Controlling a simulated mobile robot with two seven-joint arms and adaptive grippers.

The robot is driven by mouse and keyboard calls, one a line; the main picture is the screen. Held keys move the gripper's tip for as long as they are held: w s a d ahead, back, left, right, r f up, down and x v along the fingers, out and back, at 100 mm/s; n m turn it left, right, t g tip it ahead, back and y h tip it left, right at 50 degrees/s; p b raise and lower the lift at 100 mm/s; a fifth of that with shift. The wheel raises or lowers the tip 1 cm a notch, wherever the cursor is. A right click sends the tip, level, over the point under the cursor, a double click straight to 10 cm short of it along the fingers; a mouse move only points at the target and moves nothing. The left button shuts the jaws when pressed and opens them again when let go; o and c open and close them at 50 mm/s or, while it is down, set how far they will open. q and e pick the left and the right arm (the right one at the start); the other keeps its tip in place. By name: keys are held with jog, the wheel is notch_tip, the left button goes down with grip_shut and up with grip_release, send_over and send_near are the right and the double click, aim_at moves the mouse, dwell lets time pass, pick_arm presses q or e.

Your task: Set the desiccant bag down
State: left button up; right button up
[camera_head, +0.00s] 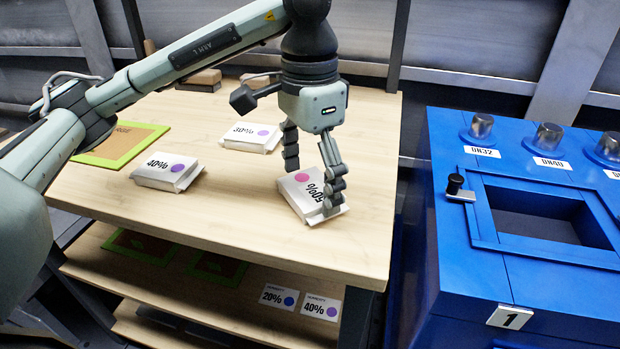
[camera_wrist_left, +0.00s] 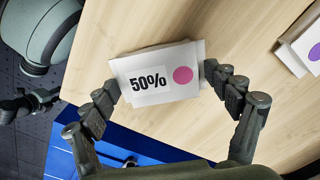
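The desiccant bag is a white packet (camera_head: 301,189) marked 50% with a pink dot. It lies flat at the table's right front, at or very near the wooden top. In the left wrist view the bag (camera_wrist_left: 157,92) spans the space between the fingers. My left gripper (camera_head: 312,180) points down over it, with one finger at its far end and one at its near end. The wrist view shows the left gripper (camera_wrist_left: 162,80) with both fingertips against the bag's two short edges. The near finger hides part of the bag. My right gripper is not in view.
The wooden table (camera_head: 240,220) also bears a 40% packet (camera_head: 168,172), a 30% packet (camera_head: 251,137) and a green-edged mat (camera_head: 124,143). A blue cabinet (camera_head: 470,265) with knobs and a square opening stands right, across a gap. Bare tabletop lies left of the bag.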

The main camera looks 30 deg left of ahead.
aim_at(311, 187)
pick_arm(q)
jog(key=shift+o, duration=0.3)
notch_tip(311, 187, up, 4)
jog(key=shift+w+r+p, duration=0.1)
jog(key=shift+p, duration=0.3)
notch_tip(311, 187, up, 8)
jog(key=p, duration=0.2)
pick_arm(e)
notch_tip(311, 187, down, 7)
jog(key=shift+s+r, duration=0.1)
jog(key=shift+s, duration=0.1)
